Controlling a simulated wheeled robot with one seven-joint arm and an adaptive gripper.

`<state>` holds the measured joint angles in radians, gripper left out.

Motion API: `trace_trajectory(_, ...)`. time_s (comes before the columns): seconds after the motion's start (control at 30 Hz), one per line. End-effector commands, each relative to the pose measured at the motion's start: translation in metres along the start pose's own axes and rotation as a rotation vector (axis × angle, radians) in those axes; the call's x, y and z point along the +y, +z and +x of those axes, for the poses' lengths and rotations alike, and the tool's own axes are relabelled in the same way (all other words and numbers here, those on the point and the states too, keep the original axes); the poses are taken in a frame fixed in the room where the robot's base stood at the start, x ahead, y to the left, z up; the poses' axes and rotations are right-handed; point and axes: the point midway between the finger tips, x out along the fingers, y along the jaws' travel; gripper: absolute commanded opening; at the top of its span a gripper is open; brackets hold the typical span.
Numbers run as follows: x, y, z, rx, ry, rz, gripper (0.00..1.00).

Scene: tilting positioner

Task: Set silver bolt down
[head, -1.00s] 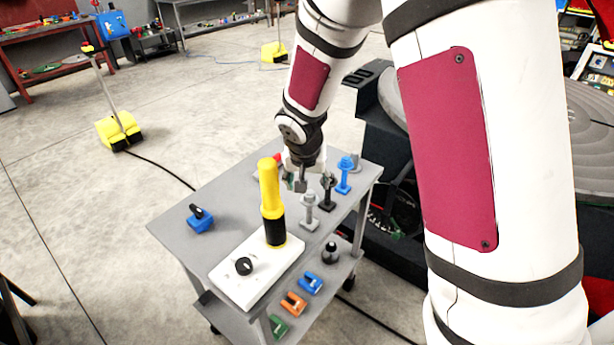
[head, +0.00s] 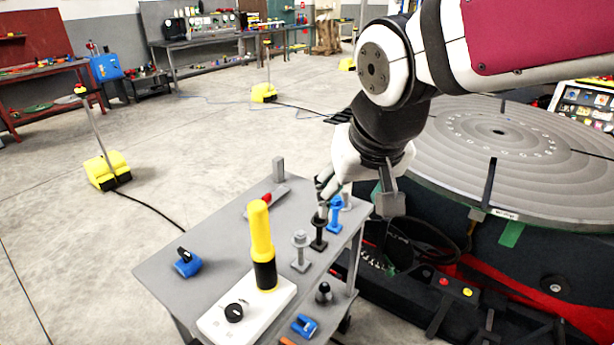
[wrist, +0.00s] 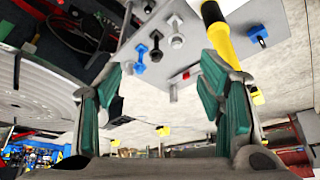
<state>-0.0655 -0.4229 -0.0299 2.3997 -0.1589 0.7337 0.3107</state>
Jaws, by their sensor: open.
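The silver bolt (head: 301,252) stands upright on the grey cart top (head: 215,225), nearest the yellow-handled tool. In the wrist view the silver bolt (wrist: 176,42) shows beyond the fingers, apart from them. A black bolt (head: 318,236) and a blue bolt (head: 335,215) stand in line behind it. My gripper (head: 356,195) is over the cart's right side, close to the blue bolt in the picture. In the wrist view my gripper (wrist: 165,100) has its green-padded fingers wide apart, with nothing between them.
A blue clamp-like part (head: 187,262) lies on the left of the cart. A red-tipped part (head: 264,199) lies at the back. The large round positioner table (head: 480,135) is close on the right.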

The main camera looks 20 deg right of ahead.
Motion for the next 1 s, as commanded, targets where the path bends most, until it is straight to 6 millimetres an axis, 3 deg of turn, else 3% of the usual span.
trace_trajectory(0.03, 0.003, 0.012, -0.015, 0.016, -0.014, -0.019, 0.62)
trace_trajectory(0.13, 0.004, 0.035, -0.035, 0.027, -0.041, -0.071, 0.62)
trace_trajectory(0.37, 0.003, 0.067, -0.057, 0.044, -0.079, -0.151, 0.62)
trace_trajectory(1.0, 0.002, 0.071, -0.059, 0.045, -0.083, -0.161, 0.62)
